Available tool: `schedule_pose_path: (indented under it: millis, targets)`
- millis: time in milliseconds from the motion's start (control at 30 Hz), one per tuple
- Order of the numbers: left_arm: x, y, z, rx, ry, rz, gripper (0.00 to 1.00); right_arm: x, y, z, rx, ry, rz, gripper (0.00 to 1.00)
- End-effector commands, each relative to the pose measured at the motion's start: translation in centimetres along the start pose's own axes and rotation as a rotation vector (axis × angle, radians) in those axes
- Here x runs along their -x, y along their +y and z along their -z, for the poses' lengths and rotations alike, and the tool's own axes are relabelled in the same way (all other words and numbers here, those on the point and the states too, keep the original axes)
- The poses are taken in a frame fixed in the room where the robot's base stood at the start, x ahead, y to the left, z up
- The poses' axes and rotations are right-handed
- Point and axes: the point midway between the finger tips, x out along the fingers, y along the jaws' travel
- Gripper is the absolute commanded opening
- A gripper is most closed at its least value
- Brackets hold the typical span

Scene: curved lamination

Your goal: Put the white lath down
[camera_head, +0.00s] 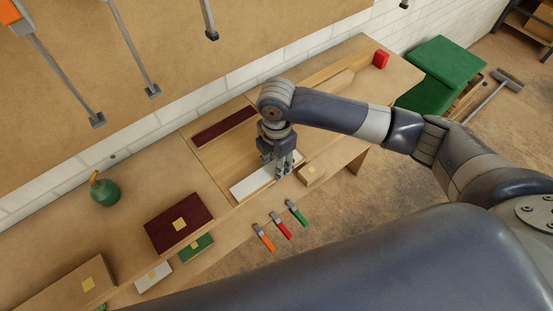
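The white lath (251,184) is a flat pale strip at the middle of the workbench, over a light wooden surface. My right gripper (278,168) points down over the lath's right part, with its fingers on both long sides of it. It looks shut on the lath and covers part of it. I cannot tell whether the lath's underside touches the surface below. My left gripper is not in view.
A dark red strip (224,127) lies behind the lath. A dark red block (178,223), a green bottle (105,191) and a brown block (68,285) stand left. Orange, red and green-handled clamps (280,226) are at the front. A red block (381,60) sits at the far right.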

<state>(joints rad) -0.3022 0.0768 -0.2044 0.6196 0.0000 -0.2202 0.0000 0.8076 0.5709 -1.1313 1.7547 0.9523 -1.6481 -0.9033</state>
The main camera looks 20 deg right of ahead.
Motion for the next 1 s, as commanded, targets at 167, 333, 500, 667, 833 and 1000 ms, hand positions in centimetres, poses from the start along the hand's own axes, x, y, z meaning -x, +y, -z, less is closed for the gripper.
schedule_pose_path:
  millis: [167, 333, 500, 667, 833, 1000]
  targets:
    - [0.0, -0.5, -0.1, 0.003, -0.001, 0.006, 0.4, 0.0, 0.1, 0.0, 0.001, 0.0, -0.002, 0.11]
    - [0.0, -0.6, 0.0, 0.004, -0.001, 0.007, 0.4, -0.2, 0.0, 0.0, 0.001, 0.0, -0.001, 0.41]
    - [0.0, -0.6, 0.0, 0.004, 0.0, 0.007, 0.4, -0.2, 0.0, 0.0, 0.001, 0.0, -0.002, 0.56]
    - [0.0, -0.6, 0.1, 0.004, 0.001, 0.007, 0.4, -0.2, 0.1, 0.0, 0.001, 0.0, -0.002, 0.56]
    - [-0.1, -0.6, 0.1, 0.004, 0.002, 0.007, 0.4, 0.4, 0.1, 0.1, 0.001, 0.001, -0.004, 0.56]
    - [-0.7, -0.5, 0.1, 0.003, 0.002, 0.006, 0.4, 3.0, 0.2, 0.1, 0.002, 0.001, -0.008, 0.56]
